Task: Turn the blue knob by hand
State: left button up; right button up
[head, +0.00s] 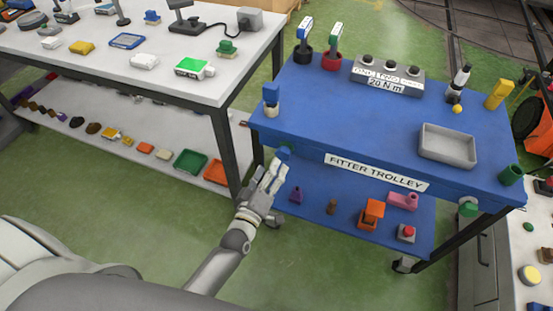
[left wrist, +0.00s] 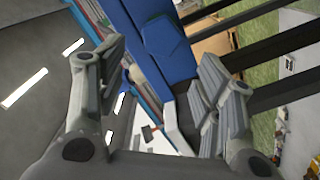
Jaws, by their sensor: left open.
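The blue knob (head: 283,154) shows at the front left edge of the blue fitter trolley (head: 310,125), just below the top. My left gripper (head: 273,171) is at its near side with fingers pointing up toward it, open. The fingertips overlap the knob's lower part in the head view, so I cannot tell whether they touch. In the left wrist view, the open fingers of the left gripper (left wrist: 160,80) stand apart, and a blue faceted shape, likely the knob (left wrist: 165,38), lies beyond the gap between them. My right gripper is not in view.
The white bench (head: 110,60) with small parts stands left, its leg close to the trolley. The trolley top holds a grey tray (head: 448,145) and a torque tester (head: 387,75). Its lower shelf (head: 340,232) holds several small items. Green floor (head: 330,280) is clear in front.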

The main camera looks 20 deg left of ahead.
pick_arm(q)
jog(key=shift+s, duration=1.9)
jog(key=s+f+m+g+h, duration=0.1)
jog(key=s+f+m+g, duration=0.4)
jog(key=f, duration=0.7)
jog(key=s+f+m+g, duration=0.1)
jog(key=s+f+g, duration=0.35)
jog(key=f, duration=0.75)
jog(key=s+a+f+m+g, duration=0.1)
jog(key=s+f, duration=0.4)
jog(key=s, duration=0.5)
jog(key=s+a+f+m+g+y, duration=0.1)
jog(key=s+a+f+m+g, duration=0.1)
jog(key=s+f, duration=0.4)
jog(key=s+a+f+m+g, duration=0.2)
jog(key=s+f, duration=0.4)
jog(key=s, duration=0.8)
jog(key=shift+a+m+g+y, duration=0.15)
jog(key=shift+m+g+y, duration=0.15)
jog(key=shift+m+g, duration=0.75)
jog(key=shift+n, duration=0.35)
